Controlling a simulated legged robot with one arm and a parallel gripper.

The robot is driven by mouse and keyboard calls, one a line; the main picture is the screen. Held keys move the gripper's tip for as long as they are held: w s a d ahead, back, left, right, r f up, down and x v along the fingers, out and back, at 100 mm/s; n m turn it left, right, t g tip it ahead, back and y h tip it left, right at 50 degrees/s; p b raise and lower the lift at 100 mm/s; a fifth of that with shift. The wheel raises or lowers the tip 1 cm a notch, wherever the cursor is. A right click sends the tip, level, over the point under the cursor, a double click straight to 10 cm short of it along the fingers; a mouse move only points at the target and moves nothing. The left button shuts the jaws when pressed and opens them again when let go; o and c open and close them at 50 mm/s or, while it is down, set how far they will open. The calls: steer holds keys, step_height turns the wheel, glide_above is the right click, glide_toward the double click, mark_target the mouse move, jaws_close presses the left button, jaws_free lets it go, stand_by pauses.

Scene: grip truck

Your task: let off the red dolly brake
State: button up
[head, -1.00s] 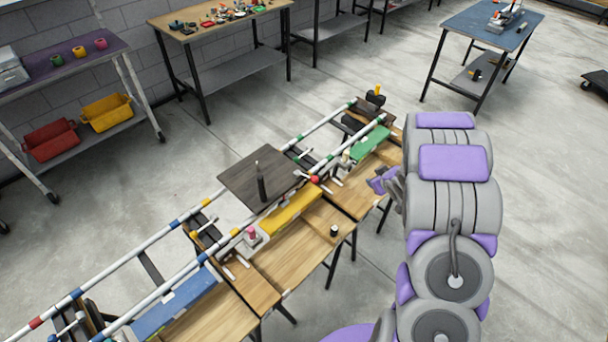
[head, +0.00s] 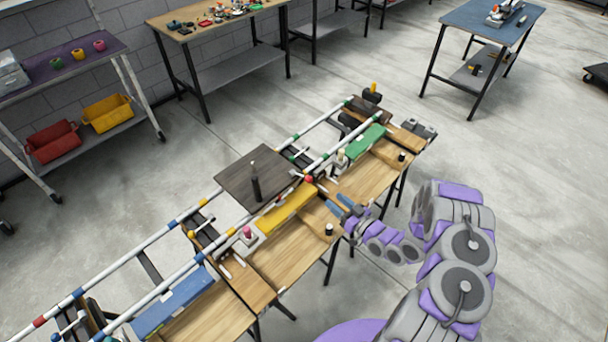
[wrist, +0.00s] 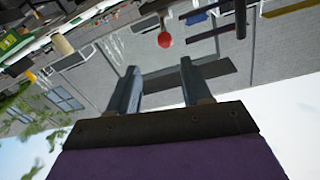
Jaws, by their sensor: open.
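A small red knob (head: 309,180) sits at the right corner of a dark flat dolly (head: 238,178), which rests on pale rails with coloured bands. A dark upright post (head: 256,185) stands on the dolly deck. My gripper (head: 339,204) is open and empty, a little to the lower right of the red knob and apart from it. In the wrist view the red knob (wrist: 164,40) shows just beyond the gap between my two open fingers (wrist: 160,70). How the knob joins the dolly is too small to tell.
Beside the rails lie a yellow block (head: 286,208), a green block (head: 367,141) and a blue block (head: 170,302) on wooden tables.

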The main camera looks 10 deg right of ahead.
steer(key=x, duration=1.6)
steer(key=shift+w+a+b, duration=0.2)
steer(key=shift+a+b, duration=0.15)
steer(key=shift+a, duration=0.05)
steer(key=shift+w+a, duration=0.2)
steer(key=shift+a, duration=0.3)
steer(key=shift+d, duration=0.35)
steer(key=c, duration=0.4)
steer(key=shift+a, duration=0.1)
jaws_close()
